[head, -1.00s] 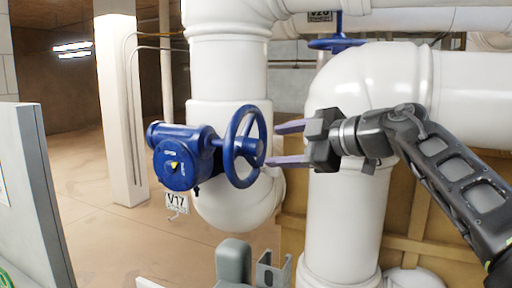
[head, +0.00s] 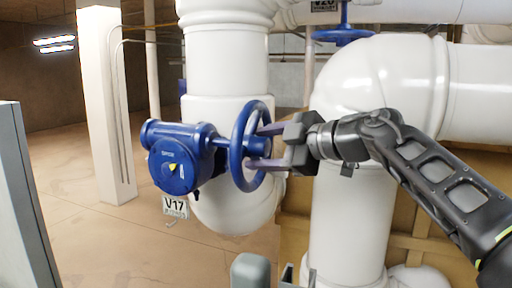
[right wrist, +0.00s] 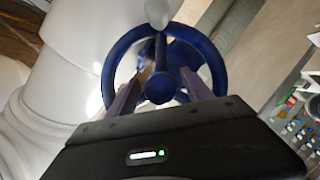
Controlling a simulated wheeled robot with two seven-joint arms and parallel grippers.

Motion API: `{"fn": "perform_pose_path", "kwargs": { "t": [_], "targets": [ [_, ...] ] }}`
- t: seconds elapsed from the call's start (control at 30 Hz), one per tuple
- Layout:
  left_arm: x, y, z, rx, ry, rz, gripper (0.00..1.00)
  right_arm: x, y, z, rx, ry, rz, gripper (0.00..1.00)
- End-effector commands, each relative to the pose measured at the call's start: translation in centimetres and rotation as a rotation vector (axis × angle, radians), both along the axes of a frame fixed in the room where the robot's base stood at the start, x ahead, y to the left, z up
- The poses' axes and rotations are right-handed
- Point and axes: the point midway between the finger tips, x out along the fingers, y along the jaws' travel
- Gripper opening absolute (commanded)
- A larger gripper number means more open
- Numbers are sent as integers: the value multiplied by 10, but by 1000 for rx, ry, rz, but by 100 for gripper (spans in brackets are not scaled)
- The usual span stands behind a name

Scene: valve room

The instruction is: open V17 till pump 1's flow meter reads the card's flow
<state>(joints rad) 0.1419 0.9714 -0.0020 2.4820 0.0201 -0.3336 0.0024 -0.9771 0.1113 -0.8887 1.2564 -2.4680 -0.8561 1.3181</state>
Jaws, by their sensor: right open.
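The V17 valve is a blue gearbox (head: 178,160) with a yellow pointer on its face and a blue handwheel (head: 240,140) on its right side. A tag reading V17 (head: 175,206) hangs below the gearbox. My right gripper (head: 262,147) is open, with its two purple fingers reaching to the handwheel from the right. In the right wrist view the handwheel (right wrist: 107,75) is straight ahead, its hub (right wrist: 160,88) between the open fingers. I cannot tell whether the fingers touch it.
Large white pipes (head: 228,60) stand behind the valve and to the right. Another blue handwheel (head: 342,36) is at the top. A grey panel (head: 22,200) edges the left. In the right wrist view a panel with coloured buttons (right wrist: 292,125) shows at right.

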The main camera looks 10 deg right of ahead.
Motion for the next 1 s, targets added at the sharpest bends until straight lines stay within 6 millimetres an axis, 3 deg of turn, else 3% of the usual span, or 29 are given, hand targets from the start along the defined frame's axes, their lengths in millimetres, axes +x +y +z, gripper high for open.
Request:
{"fn": "perform_pose_path", "kwargs": {
  "t": [0.1, 0.8, 1.0],
  "targets": [
    [0, 0, 0, 0, 1, 0, 0, 0, 0, 0, 0, 0, 0, 58],
    [0, 0, 0, 0, 0, 0, 0, 0, 0, 0, 0, 0, 0, 1],
    [0, 0, 0, 0, 0, 0, 0, 0, 0, 0, 0, 0, 0, 0]
  ]
}}
